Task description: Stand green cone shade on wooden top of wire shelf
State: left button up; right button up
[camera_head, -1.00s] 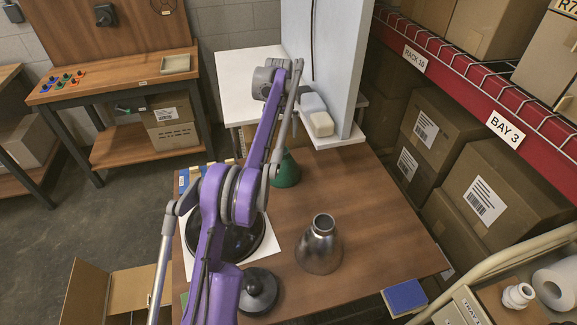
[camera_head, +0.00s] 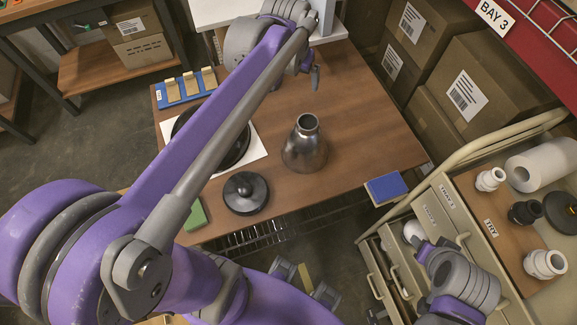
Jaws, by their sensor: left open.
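The green cone shade does not show now; my left arm and gripper cover the back of the table, where it stood earlier. My left gripper (camera_head: 311,55) is open at the back edge of the brown wooden tabletop (camera_head: 365,130). Whether the shade is between its fingers cannot be seen. Wire mesh (camera_head: 268,236) shows below the tabletop's front edge. My right arm's end (camera_head: 437,254) is low at the right, by the drawer cart; its jaws are not clear.
A metal cone shade (camera_head: 305,152), a black knobbed base (camera_head: 246,193) and a black dish (camera_head: 236,150) on a white sheet occupy the tabletop. A blue block (camera_head: 386,188) sits at its right edge. The drawer cart (camera_head: 455,205) holds white fittings. The tabletop's right part is clear.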

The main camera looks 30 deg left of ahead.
pick_arm(q)
jog(key=s+d+f+m, duration=0.1)
jog(key=s+d+f, duration=0.3)
jog(key=s, duration=0.5)
jog(key=s+d+f+t, duration=0.1)
jog(key=s+d+f, duration=0.3)
jog(key=s+f, duration=0.2)
jog(key=s, duration=0.2)
jog(key=shift+s+d+f+m+t+h, duration=0.15)
jog(key=shift+s+d+m+t+h, duration=0.15)
jog(key=shift+s+m+h, duration=0.1)
